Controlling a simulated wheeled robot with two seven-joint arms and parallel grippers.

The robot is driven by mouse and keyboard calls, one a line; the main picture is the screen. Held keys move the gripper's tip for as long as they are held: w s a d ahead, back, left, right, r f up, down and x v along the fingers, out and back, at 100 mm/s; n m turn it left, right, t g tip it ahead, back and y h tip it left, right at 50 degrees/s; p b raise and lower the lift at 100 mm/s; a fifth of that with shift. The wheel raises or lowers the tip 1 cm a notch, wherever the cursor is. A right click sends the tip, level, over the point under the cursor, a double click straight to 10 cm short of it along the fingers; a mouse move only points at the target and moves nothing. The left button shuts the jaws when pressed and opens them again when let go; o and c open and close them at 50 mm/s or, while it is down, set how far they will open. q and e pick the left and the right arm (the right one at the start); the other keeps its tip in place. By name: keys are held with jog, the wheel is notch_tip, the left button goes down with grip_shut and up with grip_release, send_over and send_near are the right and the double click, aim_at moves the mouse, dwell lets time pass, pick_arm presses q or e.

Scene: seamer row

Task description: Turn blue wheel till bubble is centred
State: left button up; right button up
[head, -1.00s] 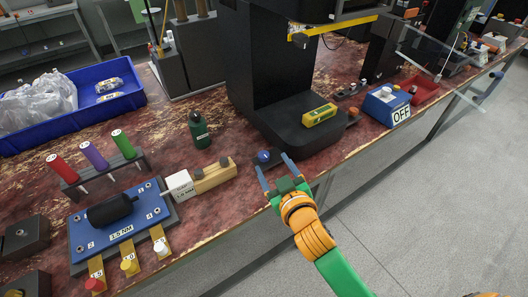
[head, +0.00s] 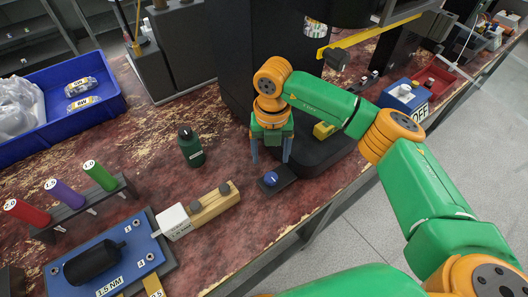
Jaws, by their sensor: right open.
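The blue wheel (head: 271,179) is a small round knob with a pale mark, on a low dark block (head: 279,184) near the table's front edge. My right gripper (head: 271,158) points down with its two blue fingers apart, just behind or above the wheel in the picture. It is open and empty, and I cannot tell its exact height over the wheel. A yellow level (head: 323,131) lies on the black machine base (head: 325,152), mostly hidden behind my right arm. The bubble cannot be seen. My left gripper is not in view.
A blue box (head: 403,96) and red tray (head: 438,83) are at right. A blue bin (head: 103,108) is at back left.

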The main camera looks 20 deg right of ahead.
aim_at(271, 177)
jog(key=f, duration=0.1)
jog(key=s+f, duration=0.2)
jog(key=f, duration=0.1)
jog(key=shift+s+p, duration=0.1)
jog(key=shift+p, duration=0.3)
jog(key=shift+f, duration=0.95)
jog(key=shift+w+f, duration=0.2)
jog(key=shift+w, duration=0.1)
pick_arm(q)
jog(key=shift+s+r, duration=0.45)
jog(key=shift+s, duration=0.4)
pick_arm(e)
jog(key=shift+a+r, duration=0.1)
grip_shut()
